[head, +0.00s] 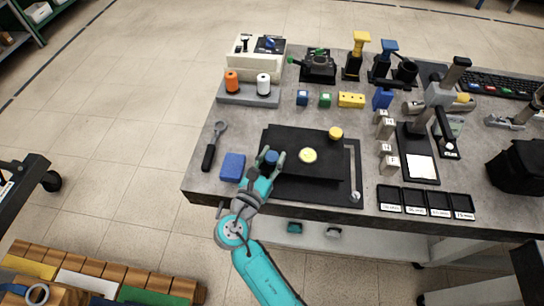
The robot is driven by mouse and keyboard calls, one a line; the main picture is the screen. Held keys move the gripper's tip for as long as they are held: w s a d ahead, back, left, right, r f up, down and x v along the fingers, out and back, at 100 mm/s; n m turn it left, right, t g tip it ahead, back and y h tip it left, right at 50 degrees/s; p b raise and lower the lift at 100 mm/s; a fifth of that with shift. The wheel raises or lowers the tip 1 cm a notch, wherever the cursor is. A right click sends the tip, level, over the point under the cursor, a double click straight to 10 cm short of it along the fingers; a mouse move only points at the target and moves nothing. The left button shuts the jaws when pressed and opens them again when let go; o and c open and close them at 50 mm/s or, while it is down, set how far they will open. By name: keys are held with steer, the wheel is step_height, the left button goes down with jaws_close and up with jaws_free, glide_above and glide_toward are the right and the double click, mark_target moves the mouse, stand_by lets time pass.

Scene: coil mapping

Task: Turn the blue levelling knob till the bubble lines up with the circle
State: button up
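The blue levelling knob (271,157) stands at the front left of a black levelling plate (305,172). My gripper (270,158) reaches in from the front, with one finger on each side of this knob. Whether the fingers touch it is too small to tell. A round pale yellow bubble level (308,156) sits near the middle of the plate. Its bubble and circle are too small to make out. A yellow knob (336,133) stands at the plate's back right.
A blue block (232,167) and a dark-handled wrench (213,148) lie to the left. Several labelled black trays (417,199) line the front right edge. Small grey blocks (390,165) stand right of the plate. Spools, coloured blocks and instruments fill the back of the grey table (210,188).

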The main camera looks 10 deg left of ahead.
steer(key=c, duration=0.3)
steer(key=shift+a+m+g+h, duration=0.15)
steer(key=shift+m+g+h, duration=0.45)
steer(key=shift+m+h, duration=0.55)
steer(key=shift+m+g+h, duration=1.15)
steer(key=shift+g+h, duration=0.15)
steer(key=shift+h, duration=0.65)
steer(key=o, duration=1.2)
steer(key=shift+c, duration=0.2)
steer(key=v, duration=1.1)
steer(key=shift+s+a+f, duration=0.1)
steer(key=shift+s+a, duration=0.05)
steer(key=shift+s, duration=0.3)
